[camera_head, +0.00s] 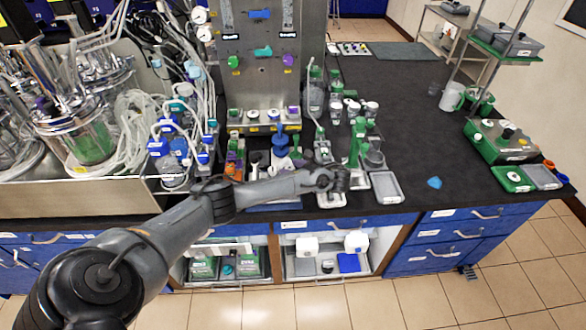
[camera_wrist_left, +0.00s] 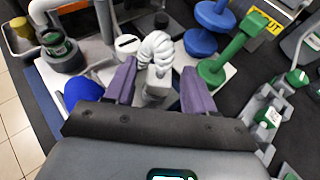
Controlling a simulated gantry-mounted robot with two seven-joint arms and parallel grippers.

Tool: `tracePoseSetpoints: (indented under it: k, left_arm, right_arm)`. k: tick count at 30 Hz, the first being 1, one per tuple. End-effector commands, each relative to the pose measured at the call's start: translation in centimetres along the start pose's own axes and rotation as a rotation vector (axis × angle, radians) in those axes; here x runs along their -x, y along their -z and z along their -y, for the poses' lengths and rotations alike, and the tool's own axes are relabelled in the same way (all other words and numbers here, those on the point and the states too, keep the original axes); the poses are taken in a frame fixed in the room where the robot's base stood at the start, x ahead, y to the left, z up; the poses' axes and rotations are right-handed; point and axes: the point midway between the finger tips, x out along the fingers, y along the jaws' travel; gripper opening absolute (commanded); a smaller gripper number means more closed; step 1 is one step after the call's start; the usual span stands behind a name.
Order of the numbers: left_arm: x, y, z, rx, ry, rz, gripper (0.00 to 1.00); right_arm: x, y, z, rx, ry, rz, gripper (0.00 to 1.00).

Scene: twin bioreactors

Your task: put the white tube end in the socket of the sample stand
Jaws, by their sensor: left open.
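My left gripper (camera_head: 336,181) reaches over the front edge of the dark bench. In the left wrist view, its two purple fingers (camera_wrist_left: 158,78) are open, one on each side of a white ribbed tube end (camera_wrist_left: 156,46). A pale grey block shows just below the ribbed part, between the fingers. I cannot tell whether the fingers touch it. A white base (camera_wrist_left: 98,74) with several fittings lies beneath; it looks like the sample stand, but I cannot make out its socket. My gripper and forearm hide this spot in the head view. My right gripper is in neither view.
A green post (camera_wrist_left: 232,50) and a blue spool (camera_wrist_left: 207,30) stand close right of the fingers. A blue knob (camera_wrist_left: 82,91) and a green-capped fitting (camera_wrist_left: 58,46) are left. A grey tray (camera_head: 387,187) lies right of my gripper.

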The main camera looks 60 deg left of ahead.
Motion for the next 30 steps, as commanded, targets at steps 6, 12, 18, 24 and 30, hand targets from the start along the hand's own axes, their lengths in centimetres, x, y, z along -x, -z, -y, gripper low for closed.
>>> tracePoseSetpoints:
  k: [6,12,18,24,30]
  left_arm:
    - [0.9,-0.2,0.0,-0.001,0.002,-0.002,0.54]
    - [4.0,-0.3,0.1,-0.001,0.003,-0.003,0.54]
    - [7.4,-0.9,0.0,-0.003,0.0,-0.001,0.54]
    - [10.0,-0.7,0.0,-0.001,0.0,-0.001,0.54]
    - [11.7,-0.5,0.0,-0.001,0.0,-0.001,0.54]
  right_arm:
    - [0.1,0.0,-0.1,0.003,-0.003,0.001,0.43]
    - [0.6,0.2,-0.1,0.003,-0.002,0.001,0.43]
    - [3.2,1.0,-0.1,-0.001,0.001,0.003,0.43]
    - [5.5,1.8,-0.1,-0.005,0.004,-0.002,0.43]
    - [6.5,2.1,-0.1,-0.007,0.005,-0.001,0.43]
